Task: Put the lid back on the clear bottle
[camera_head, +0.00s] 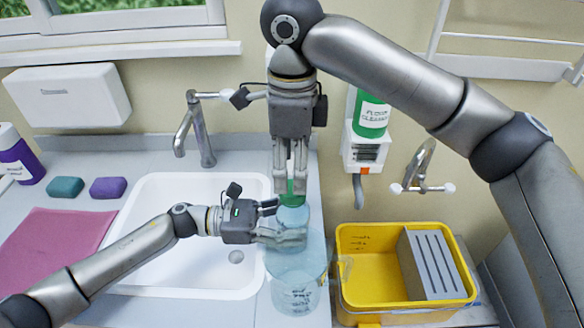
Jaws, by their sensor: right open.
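The clear bottle (296,284) is pale blue and see-through, and stands upright on the counter strip right of the sink. The green lid (292,199) is at the top of its neck, directly below my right gripper; I cannot tell whether it is fully seated. My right gripper (290,188) points straight down, open, with its fingertips at the lid. My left gripper (279,223) comes in from the left with its fingers around the bottle's upper part, and appears shut on it. The fingers hide part of the bottle's neck.
A white sink (150,262) with a tap (196,130) lies left of the bottle. A yellow crate (362,312) with a grey slotted block (431,264) stands close at right. A green dispenser bottle (371,117) hangs on the wall behind. A pink cloth (50,240) lies far left.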

